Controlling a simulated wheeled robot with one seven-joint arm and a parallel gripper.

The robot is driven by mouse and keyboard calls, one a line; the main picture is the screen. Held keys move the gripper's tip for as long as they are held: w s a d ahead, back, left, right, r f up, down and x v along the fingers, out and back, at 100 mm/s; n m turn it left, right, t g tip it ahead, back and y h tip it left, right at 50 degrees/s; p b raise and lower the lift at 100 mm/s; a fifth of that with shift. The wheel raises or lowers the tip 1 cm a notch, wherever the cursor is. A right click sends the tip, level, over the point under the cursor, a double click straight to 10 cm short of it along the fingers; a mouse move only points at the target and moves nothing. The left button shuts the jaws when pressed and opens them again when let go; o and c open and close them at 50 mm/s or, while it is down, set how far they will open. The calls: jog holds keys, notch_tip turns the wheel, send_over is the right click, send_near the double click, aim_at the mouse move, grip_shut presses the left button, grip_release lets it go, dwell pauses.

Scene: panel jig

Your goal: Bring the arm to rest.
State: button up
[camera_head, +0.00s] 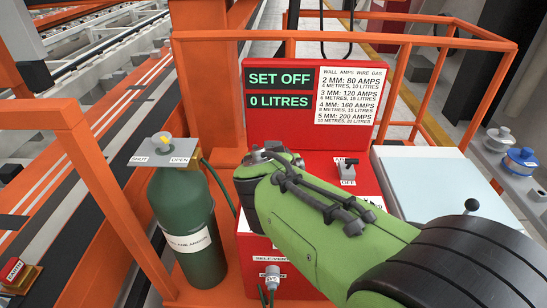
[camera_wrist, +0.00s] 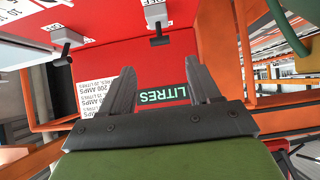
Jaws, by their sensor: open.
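My green arm with black joints reaches in from the lower right in the head view, over the front of the red welding set (camera_head: 258,250). My gripper (camera_wrist: 161,78) shows clearly in the wrist view, with its two dark fingers apart and nothing between them. It points at the red face of the set, near the display reading LITRES (camera_wrist: 163,93). In the head view the fingers are mostly hidden by the arm. The display panel (camera_head: 281,90) reads SET OFF and 0 LITRES.
A green gas cylinder (camera_head: 184,220) with a yellow-topped valve stands left of the arm. A black switch (camera_head: 347,165) is close beside the arm. A pale tabletop (camera_head: 430,178) lies to the right. Orange rails (camera_head: 400,38) enclose the back.

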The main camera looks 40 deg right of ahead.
jog(key=v, duration=0.3)
jog(key=shift+s+a+r, duration=0.1)
jog(key=shift+s+r, duration=0.05)
dwell(0.3)
jog(key=s+a+r+n+g+y+p, duration=0.2)
jog(key=s+a+n+y+p, duration=0.4)
jog(key=s+a, duration=0.6)
jog(key=s+n+p, duration=0.1)
jog(key=s, duration=0.1)
jog(key=shift+s+g, duration=0.3)
jog(key=shift+g, duration=0.1)
jog(key=shift+a, duration=0.1)
